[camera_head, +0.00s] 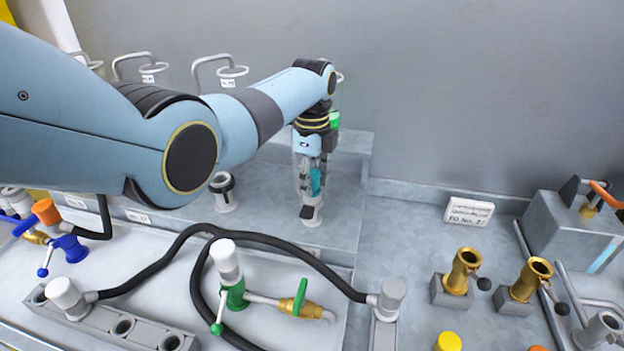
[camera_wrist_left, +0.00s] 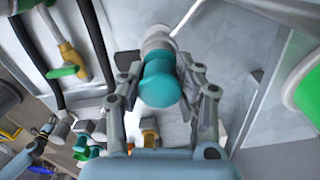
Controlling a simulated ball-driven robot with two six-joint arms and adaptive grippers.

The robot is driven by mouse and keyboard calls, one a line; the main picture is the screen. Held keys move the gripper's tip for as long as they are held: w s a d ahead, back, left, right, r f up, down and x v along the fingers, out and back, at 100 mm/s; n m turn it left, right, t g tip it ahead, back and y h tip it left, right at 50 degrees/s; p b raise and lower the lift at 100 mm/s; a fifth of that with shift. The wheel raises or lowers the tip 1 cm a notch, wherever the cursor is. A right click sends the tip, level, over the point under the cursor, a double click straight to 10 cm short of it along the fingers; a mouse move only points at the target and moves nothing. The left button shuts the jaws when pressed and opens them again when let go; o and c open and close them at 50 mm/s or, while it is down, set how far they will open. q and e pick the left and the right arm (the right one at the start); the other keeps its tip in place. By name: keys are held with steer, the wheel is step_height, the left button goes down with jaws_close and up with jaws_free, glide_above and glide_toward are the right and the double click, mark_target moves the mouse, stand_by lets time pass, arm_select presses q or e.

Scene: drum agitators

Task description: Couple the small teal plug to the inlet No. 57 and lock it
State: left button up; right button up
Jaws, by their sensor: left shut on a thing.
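My left gripper (camera_head: 312,182) points down over the rear metal block and is shut on the small teal plug (camera_head: 316,181). In the left wrist view the teal plug (camera_wrist_left: 160,82) sits between the fingers (camera_wrist_left: 162,78). A pale grey inlet stub (camera_head: 311,216) stands directly below the plug, in line with it. The inlet also shows in the left wrist view (camera_wrist_left: 157,38), just beyond the plug. I cannot tell whether plug and inlet touch. No number is readable on this inlet. A small grey-blue jointed part (camera_wrist_left: 40,138) at lower left may be my right gripper; its fingers are too small to judge.
Another grey stub (camera_head: 223,190) stands left of the gripper on the same block. Black hoses (camera_head: 290,255) and a green-handled valve (camera_head: 236,296) lie in front. Brass sockets (camera_head: 462,268) stand at right.

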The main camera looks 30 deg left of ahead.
mark_target(312, 172)
arm_select(q)
steer(key=shift+s+f, duration=0.15)
steer(key=shift+f, duration=0.1)
steer(key=o, duration=1.2)
steer(key=shift+o, duration=0.3)
steer(key=r+p, duration=0.2)
steer(key=r, duration=0.1)
steer(key=shift+w+r+p, duration=0.2)
steer(key=shift+r+p, duration=0.1)
step_height(312, 172, up, 3)
steer(key=shift+r, duration=0.7)
